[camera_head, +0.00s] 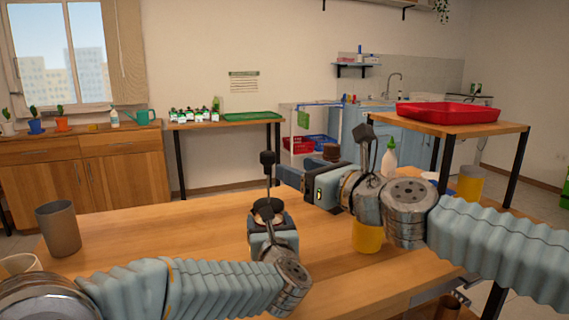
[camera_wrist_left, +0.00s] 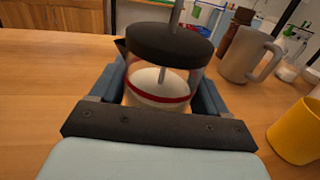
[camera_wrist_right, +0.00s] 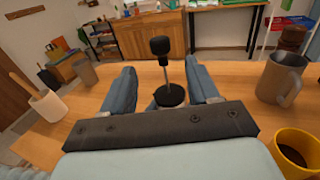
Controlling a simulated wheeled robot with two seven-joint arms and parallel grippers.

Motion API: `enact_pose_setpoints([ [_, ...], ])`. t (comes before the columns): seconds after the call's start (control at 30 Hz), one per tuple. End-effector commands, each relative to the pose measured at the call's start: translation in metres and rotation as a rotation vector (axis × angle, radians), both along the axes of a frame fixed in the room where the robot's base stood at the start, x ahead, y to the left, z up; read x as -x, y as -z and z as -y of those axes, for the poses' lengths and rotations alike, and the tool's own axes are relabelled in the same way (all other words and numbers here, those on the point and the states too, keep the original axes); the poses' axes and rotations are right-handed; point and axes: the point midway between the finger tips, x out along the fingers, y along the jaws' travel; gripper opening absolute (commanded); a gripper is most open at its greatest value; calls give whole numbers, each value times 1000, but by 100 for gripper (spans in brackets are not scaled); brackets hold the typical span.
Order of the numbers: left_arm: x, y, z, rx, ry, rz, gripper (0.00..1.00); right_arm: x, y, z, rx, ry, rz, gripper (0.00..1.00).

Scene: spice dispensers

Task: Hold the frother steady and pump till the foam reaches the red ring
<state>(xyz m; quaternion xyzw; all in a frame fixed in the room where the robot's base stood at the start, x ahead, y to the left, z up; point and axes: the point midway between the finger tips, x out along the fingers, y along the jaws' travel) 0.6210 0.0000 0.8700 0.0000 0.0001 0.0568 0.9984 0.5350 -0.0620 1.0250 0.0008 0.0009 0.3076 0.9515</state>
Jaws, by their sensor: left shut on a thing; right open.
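The frother is a clear jar with a red ring and a black lid (camera_wrist_left: 165,42), seen close in the left wrist view. White foam (camera_wrist_left: 158,84) shows inside, its top a little below or near the red ring (camera_wrist_left: 157,96); I cannot tell exactly. My left gripper (camera_wrist_left: 165,95) is shut around the jar, which stands upright on the table. The plunger rod rises from the lid to a black knob (camera_head: 267,158). My right gripper (camera_head: 283,172) is open beside the knob; in the right wrist view the knob (camera_wrist_right: 160,46) stands between and beyond its fingers.
A grey mug (camera_wrist_left: 247,54) and a yellow mug (camera_wrist_left: 297,130) stand right of the frother. A brown-grey cup (camera_head: 59,229) is at the table's left. The wooden table (camera_head: 190,240) is clear between cup and frother.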

Motion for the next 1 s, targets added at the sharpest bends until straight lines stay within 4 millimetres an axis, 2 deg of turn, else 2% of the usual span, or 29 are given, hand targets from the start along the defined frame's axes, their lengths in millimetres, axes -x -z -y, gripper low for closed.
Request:
enact_pose_setpoints([
  [0.17, 0, 0, 0, 0, 0, 1, 33, 8, 4, 8, 0, 4, -1, 60],
  [0.33, 0, 0, 0, 0, 0, 1, 33, 9, 3, 5, -1, -1, 2, 60],
  [1.0, 0, 0, 0, 0, 0, 1, 33, -25, 2, -20, -5, -4, 3, 60],
])
